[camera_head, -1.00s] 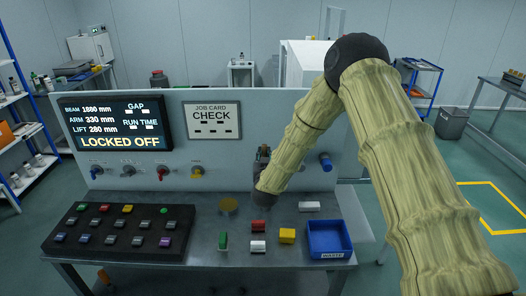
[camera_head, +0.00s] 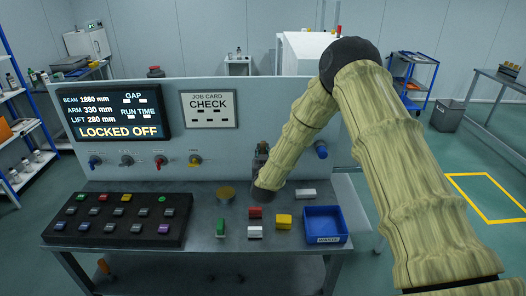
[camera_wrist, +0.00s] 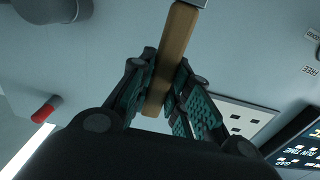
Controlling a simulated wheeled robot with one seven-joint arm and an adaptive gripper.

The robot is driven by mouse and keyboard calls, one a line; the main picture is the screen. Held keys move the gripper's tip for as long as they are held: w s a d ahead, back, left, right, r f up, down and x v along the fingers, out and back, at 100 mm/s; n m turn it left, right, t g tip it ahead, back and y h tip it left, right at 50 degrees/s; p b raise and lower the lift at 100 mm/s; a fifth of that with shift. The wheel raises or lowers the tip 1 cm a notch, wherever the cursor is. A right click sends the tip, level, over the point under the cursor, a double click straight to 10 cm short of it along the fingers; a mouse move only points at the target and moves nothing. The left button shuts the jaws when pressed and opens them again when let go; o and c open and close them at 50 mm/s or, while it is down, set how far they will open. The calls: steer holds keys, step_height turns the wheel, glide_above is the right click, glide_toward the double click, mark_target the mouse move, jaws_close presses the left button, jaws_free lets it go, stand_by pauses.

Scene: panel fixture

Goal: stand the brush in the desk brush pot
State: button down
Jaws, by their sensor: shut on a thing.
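My gripper (camera_wrist: 163,72) is shut on the brush's wooden handle (camera_wrist: 174,52) in the wrist view. Teal-lined fingers press it from both sides. The handle runs up the picture to a grey metal part (camera_wrist: 191,3) at the top edge, where the brush is cut off. In the head view only part of the dark gripper (camera_head: 262,150) shows behind my forearm, close to the panel, and the brush cannot be made out.
The desk (camera_head: 205,230) holds a black button board (camera_head: 120,219), red, white, green and yellow blocks, and a blue waste tray (camera_head: 325,224). An upright panel (camera_head: 265,110) with knobs, a display and a job card (camera_head: 209,109) stands behind. Bare desk lies around the blocks.

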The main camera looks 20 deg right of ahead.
steer(key=f, duration=0.1)
steer(key=f+b, duration=0.1)
steer(key=shift+w+a+f, duration=0.1)
steer(key=shift+w+f, duration=0.2)
steer(key=shift+w, duration=0.05)
steer(key=shift+s+f+b, duration=0.25)
steer(key=shift+f+b, duration=0.25)
steer(key=shift+b, duration=0.05)
steer(key=shift+w+f+b, duration=0.15)
steer(key=shift+f+b, duration=0.4)
steer(key=shift+f, duration=0.35)
steer(key=shift+f+b, duration=0.9)
steer(key=shift+f, duration=0.3)
